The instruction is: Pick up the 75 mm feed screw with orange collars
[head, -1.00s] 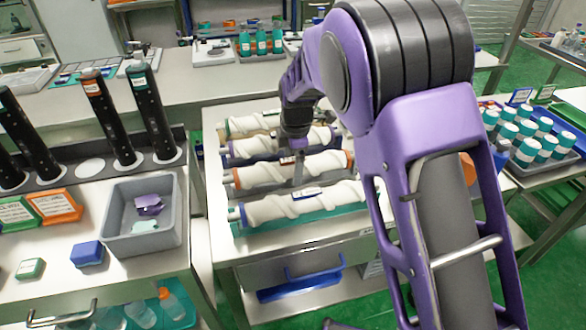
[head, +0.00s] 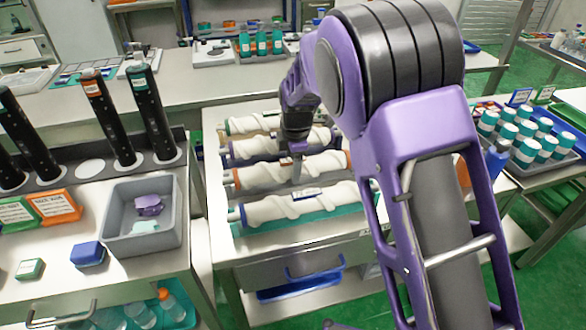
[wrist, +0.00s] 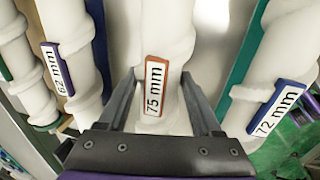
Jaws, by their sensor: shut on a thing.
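The 75 mm feed screw (head: 270,173) is white with orange collars and lies in the row on the steel cart, second from the front. Its orange-edged "75 mm" label (wrist: 155,86) faces up in the wrist view. My gripper (head: 297,172) reaches down over it from above. In the wrist view my gripper's two fingers (wrist: 158,100) are on either side of the screw's shaft by the label, shut on it. The fingertips' lower ends are partly hidden by the screw.
The 72 mm screw (head: 300,205) lies in front, and a purple-collared screw (head: 255,148) lies behind, both close by. A green-collared screw (head: 245,124) is at the back. A grey bin (head: 175,225) stands on the left bench.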

